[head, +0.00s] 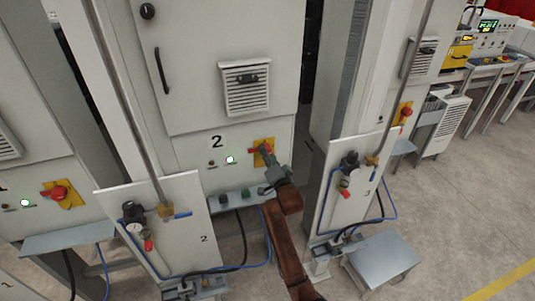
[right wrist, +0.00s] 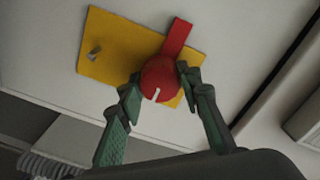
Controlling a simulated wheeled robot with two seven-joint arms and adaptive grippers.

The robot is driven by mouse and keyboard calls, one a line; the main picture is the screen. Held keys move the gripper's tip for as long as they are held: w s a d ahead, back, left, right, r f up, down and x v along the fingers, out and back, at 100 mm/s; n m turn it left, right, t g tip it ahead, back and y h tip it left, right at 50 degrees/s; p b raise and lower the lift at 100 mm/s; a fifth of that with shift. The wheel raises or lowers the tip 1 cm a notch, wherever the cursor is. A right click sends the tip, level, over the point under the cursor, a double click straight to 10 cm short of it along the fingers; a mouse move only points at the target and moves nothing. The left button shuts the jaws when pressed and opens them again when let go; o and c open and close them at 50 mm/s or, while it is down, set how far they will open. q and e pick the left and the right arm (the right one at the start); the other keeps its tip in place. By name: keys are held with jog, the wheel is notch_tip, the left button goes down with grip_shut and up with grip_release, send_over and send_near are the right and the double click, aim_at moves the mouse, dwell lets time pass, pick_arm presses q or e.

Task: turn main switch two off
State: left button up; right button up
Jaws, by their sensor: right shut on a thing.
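Main switch two is a red rotary knob (right wrist: 161,76) with a long red handle bar, mounted on a yellow plate (right wrist: 112,52). In the head view its plate (head: 257,160) is on the cabinet front, right of the number 2 label (head: 217,142). My right gripper (head: 267,156) reaches up to it from below and hides part of it. In the right wrist view the two green fingers sit on either side of the round knob, shut on it. The bar sticks out up and to the right, and a white mark shows on the knob's lower edge. My left gripper is not in view.
A green lit lamp (head: 230,160) is left of the switch. Similar red switches are on the cabinets at left (head: 58,193) and right (head: 406,112). Panels (head: 166,222) with hoses stand in front. Open floor lies at right.

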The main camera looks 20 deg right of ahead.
jog(key=shift+c, duration=1)
jog(key=n+p, duration=0.2)
jog(key=n, duration=0.1)
jog(key=shift+r+n, duration=0.1)
jog(key=shift+n, duration=0.3)
jog(key=n+p, duration=0.1)
jog(key=n, duration=0.3)
jog(key=shift+n+p, duration=0.3)
jog(key=shift+p, duration=0.05)
jog(key=n, duration=0.4)
jog(key=shift+p, duration=0.3)
jog(key=shift+n, duration=2.7)
